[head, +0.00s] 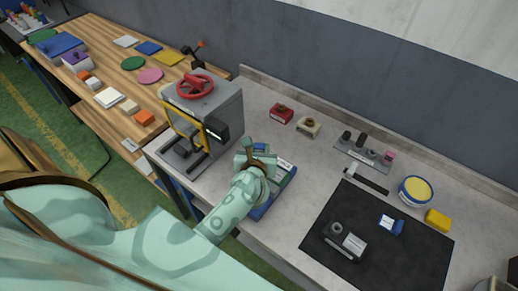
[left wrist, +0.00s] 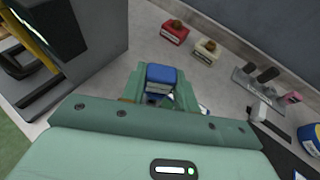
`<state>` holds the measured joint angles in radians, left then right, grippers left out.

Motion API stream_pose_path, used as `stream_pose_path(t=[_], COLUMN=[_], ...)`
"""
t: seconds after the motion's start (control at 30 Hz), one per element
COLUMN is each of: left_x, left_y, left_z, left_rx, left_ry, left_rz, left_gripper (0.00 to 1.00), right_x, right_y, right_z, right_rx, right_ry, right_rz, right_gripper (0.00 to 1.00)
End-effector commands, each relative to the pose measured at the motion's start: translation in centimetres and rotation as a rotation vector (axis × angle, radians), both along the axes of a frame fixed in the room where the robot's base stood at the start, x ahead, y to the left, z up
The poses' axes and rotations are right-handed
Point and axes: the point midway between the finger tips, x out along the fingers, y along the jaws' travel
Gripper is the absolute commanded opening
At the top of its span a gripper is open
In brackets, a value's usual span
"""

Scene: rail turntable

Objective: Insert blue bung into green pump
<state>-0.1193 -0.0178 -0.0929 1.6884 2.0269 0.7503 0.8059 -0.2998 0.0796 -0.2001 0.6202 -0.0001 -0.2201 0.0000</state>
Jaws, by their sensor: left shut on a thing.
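My left gripper (head: 255,158) is above the grey bench, just right of the grey press. In the left wrist view, its fingers (left wrist: 160,92) are shut on a blue block with a pale lower band, which looks like the blue bung (left wrist: 161,76). In the head view the hand mostly hides this block. A blue tray or box (head: 284,181) with a white label lies under and right of the hand, partly covered by it. I cannot pick out a green pump in either view. My right gripper is not in view.
The grey press (head: 225,110) with a red handwheel (head: 195,87) stands close left. Red (head: 281,114) and cream (head: 308,127) blocks stand behind. A black mat (head: 405,262) at right holds a grey fitting (head: 345,240) and a blue piece (head: 391,224).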

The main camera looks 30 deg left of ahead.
Motion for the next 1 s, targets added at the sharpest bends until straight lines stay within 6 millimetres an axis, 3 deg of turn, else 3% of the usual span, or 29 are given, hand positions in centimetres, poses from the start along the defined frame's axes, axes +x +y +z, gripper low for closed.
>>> stream_pose_path(t=[1.0], left_x=[0.0], left_y=[0.0], left_z=[-2.2], left_rx=[0.0], left_ry=[0.0], left_rz=[0.0], left_gripper=[0.03], right_x=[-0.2], right_y=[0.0], right_z=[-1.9], right_rx=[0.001], right_ry=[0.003], right_rz=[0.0], right_gripper=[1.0])
